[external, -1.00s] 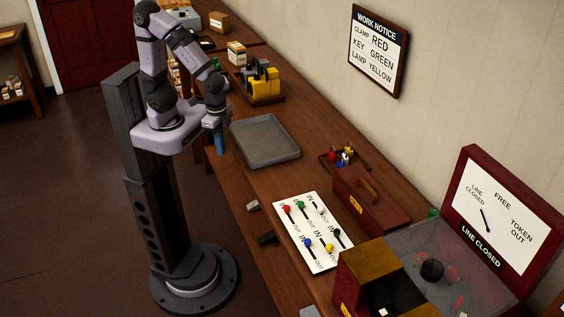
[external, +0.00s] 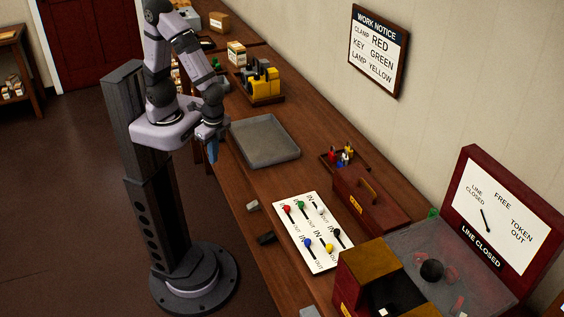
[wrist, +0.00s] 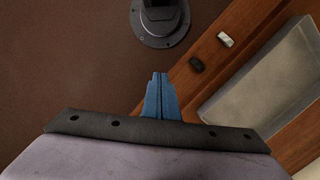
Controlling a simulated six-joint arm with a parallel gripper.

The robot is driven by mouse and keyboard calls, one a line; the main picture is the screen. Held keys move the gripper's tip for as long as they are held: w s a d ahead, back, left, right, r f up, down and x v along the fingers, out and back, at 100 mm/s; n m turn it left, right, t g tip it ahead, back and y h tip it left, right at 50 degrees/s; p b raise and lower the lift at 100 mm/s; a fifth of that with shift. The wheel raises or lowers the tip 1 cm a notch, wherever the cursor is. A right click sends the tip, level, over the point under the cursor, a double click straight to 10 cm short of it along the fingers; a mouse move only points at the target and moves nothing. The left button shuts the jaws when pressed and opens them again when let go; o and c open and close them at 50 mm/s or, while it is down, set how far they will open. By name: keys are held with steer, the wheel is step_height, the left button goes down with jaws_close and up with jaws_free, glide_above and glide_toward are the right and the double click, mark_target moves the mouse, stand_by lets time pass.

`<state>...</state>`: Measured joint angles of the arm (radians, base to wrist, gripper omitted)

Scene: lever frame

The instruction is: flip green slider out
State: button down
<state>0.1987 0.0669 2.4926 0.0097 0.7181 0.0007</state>
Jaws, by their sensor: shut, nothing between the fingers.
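The green slider (external: 300,205) is a small round knob on the white panel (external: 291,227) on the bench. It sits at the upper end of its dark slot, with an OUT label by the lower end. Red, white, blue, yellow and black knobs share the panel. My gripper (external: 213,152) has blue fingers and hangs by the bench's left edge, far from the panel. In the wrist view my gripper (wrist: 161,80) is shut and empty, pointing down over the floor.
A red box (external: 369,203) with a handle stands right of the panel. A dark block (external: 266,238) and a light block (external: 253,205) lie left of it.

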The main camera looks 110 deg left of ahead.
mark_target(301, 205)
steer(key=w+d+r+m+t, duration=0.2)
steer(key=w+d+m+t, duration=0.1)
steer(key=w+m, duration=0.8)
steer(key=w+d+r+m+t, duration=0.3)
steer(key=w+m, duration=0.9)
steer(key=m, duration=0.8)
steer(key=shift+m+p, duration=0.4)
steer(key=x, duration=1)
steer(key=shift+a+f, duration=0.1)
steer(key=shift+f, duration=0.1)
steer(key=shift+w+a+r+p, duration=0.1)
steer(key=shift+w+r+p, duration=0.05)
steer(key=shift+w+p, duration=0.35)
steer(key=shift+w+a+r+p, duration=0.1)
steer(key=shift+w+r+p, duration=0.15)
steer(key=shift+w, duration=0.35)
steer(key=shift+w+a+f+p, duration=0.15)
steer(key=shift+w+p, duration=0.2)
steer(key=shift+w, duration=0.5)
